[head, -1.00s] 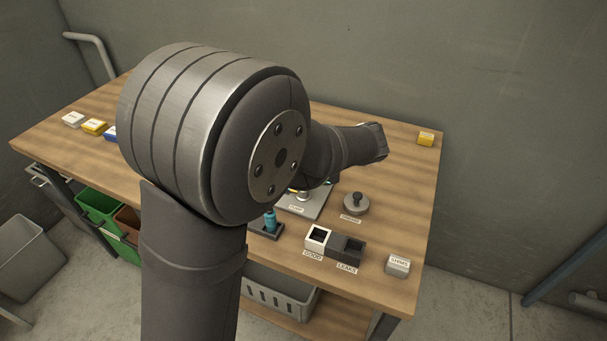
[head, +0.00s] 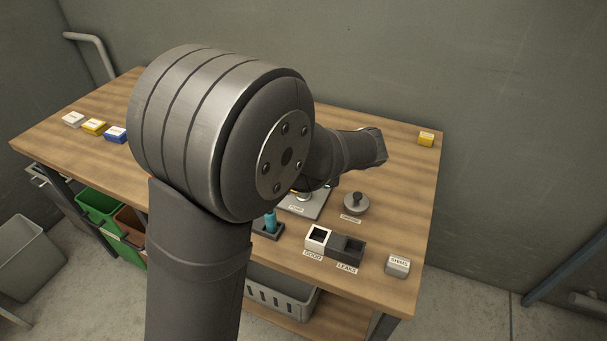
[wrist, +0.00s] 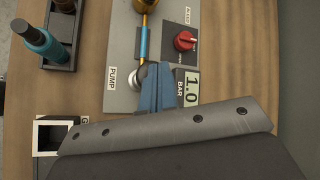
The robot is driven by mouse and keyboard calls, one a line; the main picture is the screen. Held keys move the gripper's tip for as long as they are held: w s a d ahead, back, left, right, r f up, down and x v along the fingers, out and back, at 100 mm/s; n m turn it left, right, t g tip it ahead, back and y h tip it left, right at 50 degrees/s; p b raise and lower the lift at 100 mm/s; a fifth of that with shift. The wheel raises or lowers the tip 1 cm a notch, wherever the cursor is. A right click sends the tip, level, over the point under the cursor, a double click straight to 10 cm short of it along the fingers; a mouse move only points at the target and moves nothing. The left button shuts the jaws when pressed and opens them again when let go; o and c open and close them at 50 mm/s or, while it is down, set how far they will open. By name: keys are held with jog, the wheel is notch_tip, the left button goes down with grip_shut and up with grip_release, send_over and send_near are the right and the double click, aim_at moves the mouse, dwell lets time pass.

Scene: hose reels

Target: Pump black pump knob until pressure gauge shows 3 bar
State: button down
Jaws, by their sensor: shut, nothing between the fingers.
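In the wrist view my gripper (wrist: 156,86) has its blue fingers shut and empty, over the silver pump collar (wrist: 138,74) beside the PUMP label. The fingers cover most of the pump, and no black knob top shows there. Whether they touch it I cannot tell. The pressure gauge (wrist: 191,88) beside the fingers reads 1.0 BAR. The grey plate (wrist: 119,98) carries these parts. In the head view my arm hides my gripper and most of the plate (head: 316,209).
A red knob (wrist: 185,41) and a blue-and-brass hose piece (wrist: 145,40) sit on the plate. A bottle rack (wrist: 60,68) stands left.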

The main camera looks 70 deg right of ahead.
jog(key=shift+f, duration=1.05)
dwell(0.6)
jog(key=shift+r, duration=1.75)
jog(key=shift+r, duration=2.5)
jog(key=shift+f, duration=0.1)
notch_tip(320, 180, up, 4)
jog(key=shift+f, duration=0.1)
